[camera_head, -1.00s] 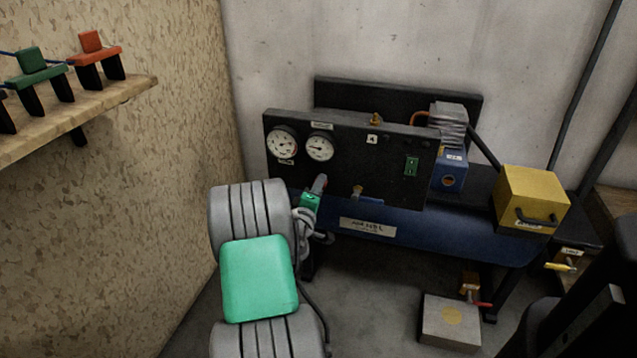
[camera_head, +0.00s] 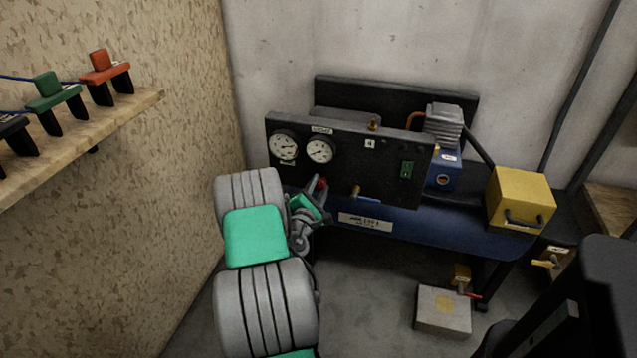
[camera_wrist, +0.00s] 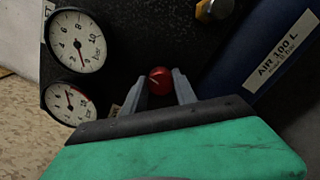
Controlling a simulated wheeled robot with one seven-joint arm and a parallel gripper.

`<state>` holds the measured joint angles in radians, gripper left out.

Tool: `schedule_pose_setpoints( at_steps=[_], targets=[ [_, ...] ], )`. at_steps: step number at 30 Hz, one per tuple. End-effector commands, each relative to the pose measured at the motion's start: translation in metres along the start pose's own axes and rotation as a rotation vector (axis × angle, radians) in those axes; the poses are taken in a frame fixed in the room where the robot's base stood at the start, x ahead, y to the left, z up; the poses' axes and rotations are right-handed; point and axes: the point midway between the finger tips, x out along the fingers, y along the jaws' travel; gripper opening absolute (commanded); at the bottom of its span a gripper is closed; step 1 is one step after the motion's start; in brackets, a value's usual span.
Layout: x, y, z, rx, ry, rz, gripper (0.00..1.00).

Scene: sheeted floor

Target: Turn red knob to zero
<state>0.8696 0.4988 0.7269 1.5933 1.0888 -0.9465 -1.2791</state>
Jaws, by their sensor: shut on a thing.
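The red knob (camera_wrist: 160,80) shows in the wrist view, round, with a pale mark on its face. It sits on the front of the black panel (camera_wrist: 140,35) and also shows in the head view (camera_head: 322,184), below the gauges. My gripper (camera_wrist: 158,88) is shut on it, with one grey finger on each side. In the head view my gripper (camera_head: 316,195) is at the panel's lower left. The knob's scale is not legible.
A brass valve with a blue handle (camera_head: 357,192) sticks out right of the knob. A blue tank (camera_head: 430,228) lies below the panel. A yellow box (camera_head: 520,198) stands at right. A wooden shelf (camera_head: 60,150) juts from the left wall. A grey block (camera_head: 443,310) lies on the floor.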

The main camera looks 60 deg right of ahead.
Motion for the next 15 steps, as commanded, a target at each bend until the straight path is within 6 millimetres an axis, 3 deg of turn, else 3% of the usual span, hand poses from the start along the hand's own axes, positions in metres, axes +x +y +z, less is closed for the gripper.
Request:
schedule_pose_setpoints(
  at_steps=[15],
  targets=[
    [-0.0002,-0.0005,-0.0001,-0.201,0.001,-0.003,0.0]
  ],
)
